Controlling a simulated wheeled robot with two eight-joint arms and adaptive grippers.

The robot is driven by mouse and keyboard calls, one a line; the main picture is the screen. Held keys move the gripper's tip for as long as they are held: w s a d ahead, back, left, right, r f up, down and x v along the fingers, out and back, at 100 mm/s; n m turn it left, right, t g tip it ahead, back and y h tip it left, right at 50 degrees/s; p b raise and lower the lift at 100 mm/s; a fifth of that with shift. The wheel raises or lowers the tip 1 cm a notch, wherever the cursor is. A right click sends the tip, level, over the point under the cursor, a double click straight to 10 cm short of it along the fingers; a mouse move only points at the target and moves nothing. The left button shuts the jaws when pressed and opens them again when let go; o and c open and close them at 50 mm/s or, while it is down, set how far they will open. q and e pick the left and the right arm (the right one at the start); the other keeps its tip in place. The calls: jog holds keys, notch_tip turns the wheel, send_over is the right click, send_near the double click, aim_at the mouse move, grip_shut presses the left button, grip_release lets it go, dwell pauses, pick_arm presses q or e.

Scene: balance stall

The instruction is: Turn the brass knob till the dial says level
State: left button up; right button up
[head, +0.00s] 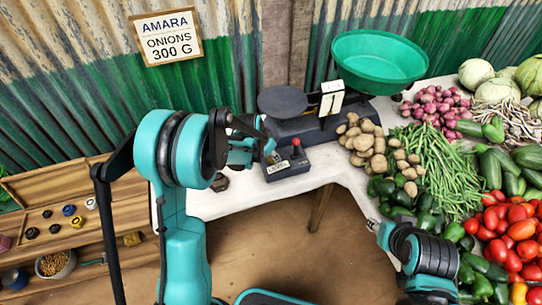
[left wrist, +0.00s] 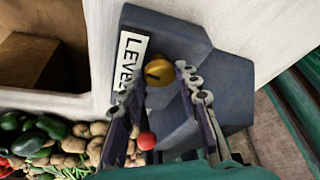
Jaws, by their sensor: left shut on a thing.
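The brass knob (left wrist: 158,72) is on the blue-grey balance base, beside a white LEVEL label (left wrist: 130,60). My left gripper (left wrist: 157,88) is shut on the knob, one finger on each side of it. In the head view my left gripper (head: 268,150) reaches the small LEVEL block (head: 285,163) at the front of the balance and hides the knob. The white dial plate (head: 332,95) stands at the right of the balance, and its reading is too small to tell.
A red ball-topped lever (head: 296,142) stands on the block, close to my left fingers; it also shows in the left wrist view (left wrist: 147,140). A green pan (head: 380,60) and dark plate (head: 282,101) top the balance. Potatoes (head: 365,145) lie close on the right.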

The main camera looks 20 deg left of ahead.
pick_arm(q)
jog(key=o, duration=1.1)
jog(key=shift+o, duration=0.2)
jog(key=v, duration=1.2)
jog(key=s+d+r+n+t+y, duration=0.1)
jog(key=s+r+n, duration=0.1)
jog(key=s, duration=0.9)
jog(key=s+d+r+n+t+y, duration=0.1)
jog(key=s+r+n+t, duration=0.1)
jog(key=s, duration=0.8)
jog(key=shift+s+r+n, duration=0.35)
jog(key=shift+r+n, duration=0.15)
jog(key=shift+r, duration=0.05)
